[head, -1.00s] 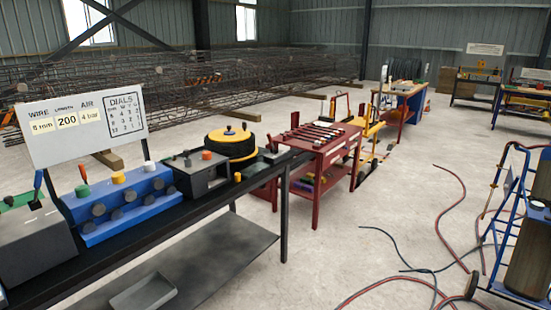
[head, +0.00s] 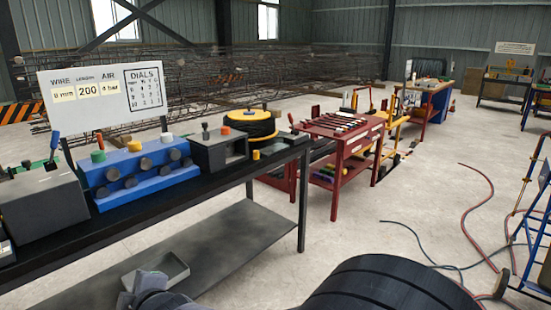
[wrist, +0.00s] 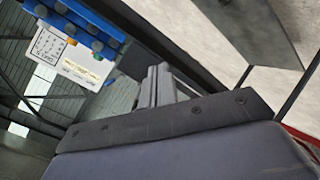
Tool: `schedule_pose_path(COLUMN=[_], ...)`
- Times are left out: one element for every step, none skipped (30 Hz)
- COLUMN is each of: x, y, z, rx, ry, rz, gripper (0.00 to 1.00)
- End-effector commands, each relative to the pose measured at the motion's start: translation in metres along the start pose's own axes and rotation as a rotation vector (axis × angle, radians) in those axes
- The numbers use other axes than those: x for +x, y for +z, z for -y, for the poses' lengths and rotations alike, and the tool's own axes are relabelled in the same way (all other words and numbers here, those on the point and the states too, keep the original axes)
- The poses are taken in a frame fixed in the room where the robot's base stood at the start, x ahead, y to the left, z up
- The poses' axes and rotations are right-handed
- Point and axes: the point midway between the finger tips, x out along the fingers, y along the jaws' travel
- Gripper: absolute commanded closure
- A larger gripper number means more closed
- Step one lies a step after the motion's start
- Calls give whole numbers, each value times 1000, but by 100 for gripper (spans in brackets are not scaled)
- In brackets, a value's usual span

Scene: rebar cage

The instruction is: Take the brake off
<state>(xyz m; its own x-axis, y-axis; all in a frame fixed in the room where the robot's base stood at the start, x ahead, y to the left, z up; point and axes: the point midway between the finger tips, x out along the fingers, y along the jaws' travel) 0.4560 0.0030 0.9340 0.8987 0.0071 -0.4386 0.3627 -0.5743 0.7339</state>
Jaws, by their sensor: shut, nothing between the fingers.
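No part is marked as the brake, and I cannot tell which control it is. On the dark bench (head: 228,181) stand a grey box (head: 46,210) with a blue-handled lever (head: 54,144), a blue block with several knobs (head: 138,172), and a smaller grey box (head: 218,151) with a dark lever and an orange knob. A yellow and black reel (head: 250,124) stands behind. My gripper (wrist: 158,84) is shut and empty in the wrist view, apart from the controls. The blue block (wrist: 85,22) shows there, tilted.
A white sign (head: 104,96) with wire, length, air and dial settings stands behind the bench. A grey tray (head: 165,270) lies on the lower shelf. A red table (head: 345,150) is beyond. Hoses (head: 470,215) lie on the floor at right.

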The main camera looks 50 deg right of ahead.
Motion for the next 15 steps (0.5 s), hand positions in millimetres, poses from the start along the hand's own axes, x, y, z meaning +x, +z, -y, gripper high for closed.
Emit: schedule_pose_path(x=[22,30,40,46,52,60,64,68,72,74,76,78,79,79,79], y=[3,0,-4,-7,-9,-13,-15,-17,-20,-21,-23,-25,-26,-27,-28], z=[5,1,-4,-8,-11,-16,-19,-21,-25,-27,-28,-31,-32,-34,-35], rx=[-88,-144,-218,-274,-329,-399,-449,-496,-556,-597,-634,-679,-708,-734,-762], ry=[67,113,178,228,278,346,396,446,509,555,597,650,684,716,752], rz=[-43,-69,-99,-119,-135,-153,-163,-170,-177,-179,-179,-177,-175,-172,-168], gripper=[100,100,100,100,100,100,100,100,100,100,100,100,100,100,100])
